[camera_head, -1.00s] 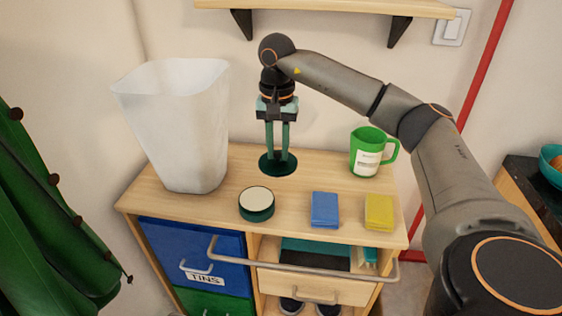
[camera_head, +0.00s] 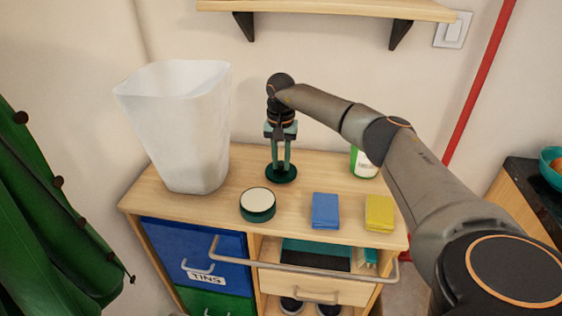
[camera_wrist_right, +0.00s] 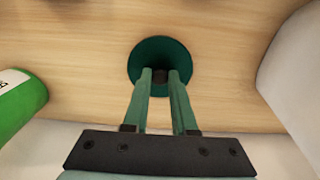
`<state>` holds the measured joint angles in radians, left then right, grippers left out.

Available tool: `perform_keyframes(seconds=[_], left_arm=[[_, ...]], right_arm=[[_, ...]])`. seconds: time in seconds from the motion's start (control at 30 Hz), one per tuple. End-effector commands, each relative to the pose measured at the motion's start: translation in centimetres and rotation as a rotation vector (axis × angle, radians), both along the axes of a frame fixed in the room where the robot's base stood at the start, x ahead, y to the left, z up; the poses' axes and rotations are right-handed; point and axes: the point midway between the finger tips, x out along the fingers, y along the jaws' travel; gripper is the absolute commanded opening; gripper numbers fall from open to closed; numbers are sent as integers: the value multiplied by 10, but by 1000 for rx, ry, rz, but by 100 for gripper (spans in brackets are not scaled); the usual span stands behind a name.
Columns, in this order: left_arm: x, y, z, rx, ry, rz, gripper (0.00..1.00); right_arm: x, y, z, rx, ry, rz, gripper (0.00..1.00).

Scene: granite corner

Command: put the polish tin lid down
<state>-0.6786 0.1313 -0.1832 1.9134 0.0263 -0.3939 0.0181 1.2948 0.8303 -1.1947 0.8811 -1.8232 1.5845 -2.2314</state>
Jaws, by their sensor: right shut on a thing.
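The polish tin lid is a dark green disc (camera_head: 281,174) at the middle of the wooden cabinet top. My right gripper (camera_head: 281,167) points straight down and is shut on the lid's small centre knob. The lid is level, at or just above the wood; I cannot tell whether it touches. In the right wrist view the lid (camera_wrist_right: 160,52) shows beyond the two fingertips (camera_wrist_right: 160,76). The open polish tin (camera_head: 257,203), dark green with a cream top, stands in front and to the left of the lid. My left gripper is not in view.
A white bin (camera_head: 185,125) stands left on the cabinet top (camera_head: 215,222). A blue sponge or cloth (camera_head: 325,210) and a yellow one (camera_head: 379,212) lie at the front right. A shelf (camera_head: 330,8) is above.

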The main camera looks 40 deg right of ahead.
Motion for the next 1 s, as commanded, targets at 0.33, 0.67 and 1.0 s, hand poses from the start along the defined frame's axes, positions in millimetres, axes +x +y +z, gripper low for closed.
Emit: perform_keyframes(seconds=[0.33,0.67,1.0], left_arm=[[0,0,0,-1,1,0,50],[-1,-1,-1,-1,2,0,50],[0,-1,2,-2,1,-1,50]], right_arm=[[0,0,-8,0,-2,0,0],[0,0,-10,1,-2,0,51],[0,0,-6,0,-2,0,55]])
